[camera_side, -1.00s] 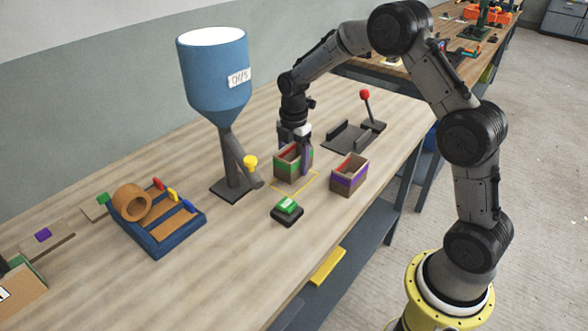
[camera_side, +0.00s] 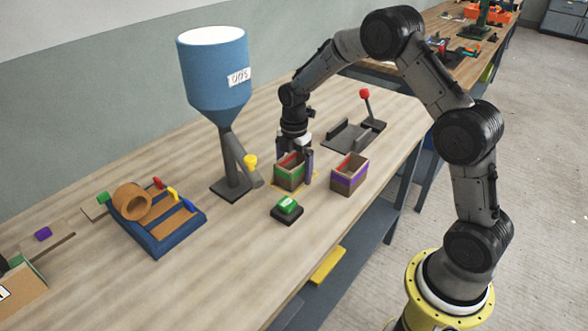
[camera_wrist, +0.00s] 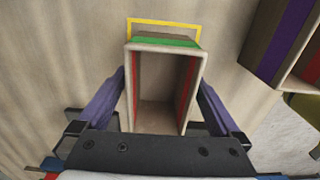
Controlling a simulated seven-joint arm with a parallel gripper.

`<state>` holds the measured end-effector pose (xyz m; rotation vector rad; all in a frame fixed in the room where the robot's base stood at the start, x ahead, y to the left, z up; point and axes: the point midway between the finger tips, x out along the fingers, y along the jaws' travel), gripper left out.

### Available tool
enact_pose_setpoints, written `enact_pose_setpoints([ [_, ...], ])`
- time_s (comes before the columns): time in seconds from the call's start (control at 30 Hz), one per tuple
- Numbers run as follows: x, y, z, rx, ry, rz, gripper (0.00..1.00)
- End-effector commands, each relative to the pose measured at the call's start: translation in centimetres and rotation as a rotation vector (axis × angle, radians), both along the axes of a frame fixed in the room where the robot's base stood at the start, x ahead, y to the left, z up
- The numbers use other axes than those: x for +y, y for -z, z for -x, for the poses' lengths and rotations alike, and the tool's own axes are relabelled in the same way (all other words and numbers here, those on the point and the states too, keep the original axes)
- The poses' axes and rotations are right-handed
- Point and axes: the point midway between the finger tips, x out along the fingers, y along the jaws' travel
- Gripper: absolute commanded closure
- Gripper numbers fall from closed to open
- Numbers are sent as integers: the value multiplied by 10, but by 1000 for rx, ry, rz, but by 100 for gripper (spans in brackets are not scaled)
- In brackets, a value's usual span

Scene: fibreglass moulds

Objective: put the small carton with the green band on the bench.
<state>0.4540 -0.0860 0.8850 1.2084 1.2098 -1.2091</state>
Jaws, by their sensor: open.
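The small carton with the green band (camera_side: 289,178) is an open-topped box with red inside. It stands upright on the bench (camera_side: 240,235), at the yellow outlined square (camera_side: 311,184). The wrist view looks into the empty carton (camera_wrist: 158,112), with its green band on the far side and the yellow outline (camera_wrist: 163,21) beyond it. My gripper (camera_side: 294,163) is open around the carton, one purple finger on each side. In the wrist view my gripper's fingers (camera_wrist: 162,82) appear just clear of its walls. The carton's underside is hidden.
A purple-banded carton (camera_side: 349,181) stands close on the right. A green button on a dark base (camera_side: 287,212) sits in front. The blue hopper (camera_side: 215,75) and its spout are to the left. A grey fixture (camera_side: 348,137) and red-knobbed lever (camera_side: 366,103) stand behind.

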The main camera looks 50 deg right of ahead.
Motion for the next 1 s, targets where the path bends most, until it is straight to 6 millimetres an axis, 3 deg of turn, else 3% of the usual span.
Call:
enact_pose_setpoints([
  [0.17, 0, -18, -1, -5, 0, 1, 0],
  [0.6, 0, -102, -1, -3, 0, 1, 0],
  [1.0, 2, -128, 3, -8, 18, 1, 0],
])
